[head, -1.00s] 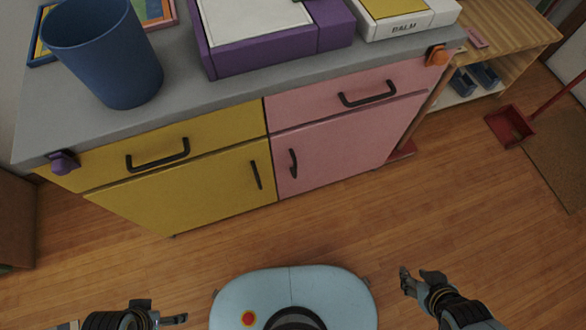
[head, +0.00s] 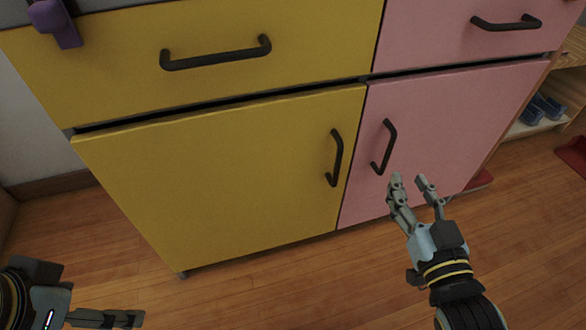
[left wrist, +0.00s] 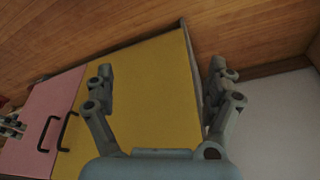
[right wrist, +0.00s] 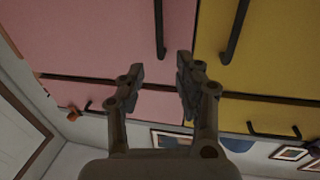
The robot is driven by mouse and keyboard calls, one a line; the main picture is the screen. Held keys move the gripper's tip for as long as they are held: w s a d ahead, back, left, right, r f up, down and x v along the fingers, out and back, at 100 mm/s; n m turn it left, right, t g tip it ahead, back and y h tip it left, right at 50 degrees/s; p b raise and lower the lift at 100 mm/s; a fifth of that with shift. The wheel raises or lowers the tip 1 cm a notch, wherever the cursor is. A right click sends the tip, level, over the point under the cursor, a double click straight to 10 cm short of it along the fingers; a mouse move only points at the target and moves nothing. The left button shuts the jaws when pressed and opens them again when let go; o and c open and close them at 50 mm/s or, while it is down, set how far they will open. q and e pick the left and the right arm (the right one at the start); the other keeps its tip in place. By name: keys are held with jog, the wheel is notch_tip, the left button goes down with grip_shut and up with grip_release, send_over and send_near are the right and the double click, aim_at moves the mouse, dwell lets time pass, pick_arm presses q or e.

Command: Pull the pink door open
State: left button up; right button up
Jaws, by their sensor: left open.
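The pink door (head: 465,120) is closed, right of the yellow door. Its black handle (head: 388,147) is vertical, by its left edge. My right gripper (head: 410,183) is open and empty, just below and to the right of that handle in the head view. In the right wrist view, the pink door (right wrist: 90,40) and its handle (right wrist: 159,30) lie ahead of the open fingers (right wrist: 161,85), with no contact visible. My left gripper (head: 122,318) is low at the left, partly cut off. The left wrist view shows its fingers (left wrist: 160,92) apart and empty.
The yellow door (head: 220,180) and its handle (head: 335,158) adjoin the pink door. A yellow drawer (head: 110,60) and a pink drawer (head: 430,40) are above, both closed. A purple clamp-like piece (head: 52,20) is at upper left. Wood floor (head: 280,285) in front is clear.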

aim_at(390, 153)
jog(key=w+b, duration=0.1)
jog(key=w, duration=0.2)
jog(key=w+a+f+b, duration=0.1)
jog(key=w, duration=0.2)
jog(key=w+b, duration=0.1)
jog(key=w, duration=0.2)
jog(key=shift+w+a+f, duration=0.25)
jog(key=shift+f, duration=0.1)
jog(key=shift+w+r, duration=0.1)
jog(key=shift+w, duration=0.45)
pick_arm(q)
notch_tip(390, 153, down, 6)
jog(key=w+t, duration=0.2)
jog(key=t, duration=0.1)
jog(key=shift+d+f, duration=0.15)
pick_arm(e)
grip_shut()
